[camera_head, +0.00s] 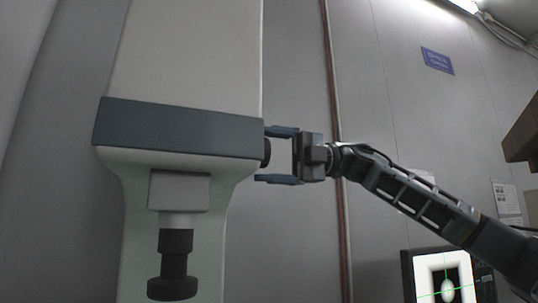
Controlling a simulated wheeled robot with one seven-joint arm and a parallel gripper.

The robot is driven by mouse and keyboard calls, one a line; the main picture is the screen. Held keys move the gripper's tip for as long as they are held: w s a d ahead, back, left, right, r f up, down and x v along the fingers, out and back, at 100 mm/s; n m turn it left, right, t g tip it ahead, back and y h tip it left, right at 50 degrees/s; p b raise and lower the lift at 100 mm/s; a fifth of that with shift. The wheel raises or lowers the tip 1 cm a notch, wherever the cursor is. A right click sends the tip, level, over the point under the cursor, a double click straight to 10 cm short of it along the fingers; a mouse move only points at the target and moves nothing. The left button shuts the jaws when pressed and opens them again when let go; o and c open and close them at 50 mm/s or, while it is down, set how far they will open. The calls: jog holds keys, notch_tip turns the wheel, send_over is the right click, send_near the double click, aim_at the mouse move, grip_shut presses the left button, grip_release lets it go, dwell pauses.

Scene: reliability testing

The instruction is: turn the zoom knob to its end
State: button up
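A tall white instrument (185,60) with a dark grey-green band (170,128) fills the left part of the head view. A dark knob (267,152) sticks out of its right side at the height of the band; I take it to be the zoom knob. My gripper (270,156) comes from the right with its two fingers apart, one above and one below the knob. A gap shows between the knob and each finger. Part of the upper finger's tip overlaps the instrument's edge, and contact there cannot be told.
A screen (447,279) with green crosshairs stands at the lower right. A brown box-like thing (522,135) juts in at the right edge. A brown pipe (333,80) runs along the wall behind.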

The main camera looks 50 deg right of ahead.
jog(key=v, duration=0.7)
jog(key=shift+s+d+b, duration=0.15)
jog(key=shift+d+b, duration=0.1)
jog(key=shift+b, duration=0.1)
